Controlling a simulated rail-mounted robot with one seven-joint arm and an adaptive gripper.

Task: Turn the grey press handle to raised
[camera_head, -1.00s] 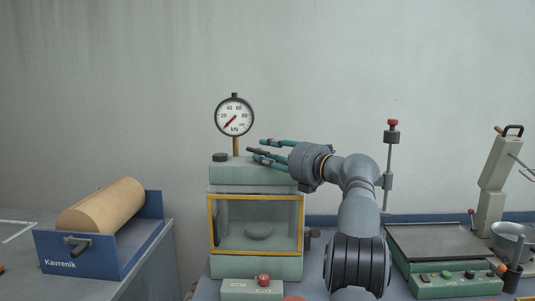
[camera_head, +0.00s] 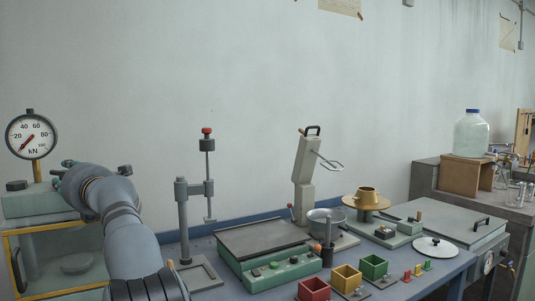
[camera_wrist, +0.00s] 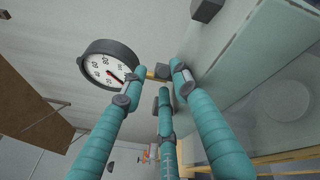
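A pale green press (camera_head: 28,208) with a round kN gauge (camera_head: 32,135) on top stands at the left edge of the head view, partly cut off. A dark grey knob (camera_head: 16,185) sits on its top. I cannot make out for sure which part is the grey press handle; my arm hides the press's right side. My gripper (camera_head: 62,172) is over the press top, its fingers mostly hidden there. In the wrist view my gripper (camera_wrist: 158,88) has its three teal fingers apart with nothing held. The gauge (camera_wrist: 107,65) appears beyond the fingertips.
Right of my arm stand a grey stand with a red-topped rod (camera_head: 207,150), a green-based plate unit (camera_head: 265,245) and a tall grey device with a black handle (camera_head: 305,175). Small coloured boxes (camera_head: 345,278) line the bench front.

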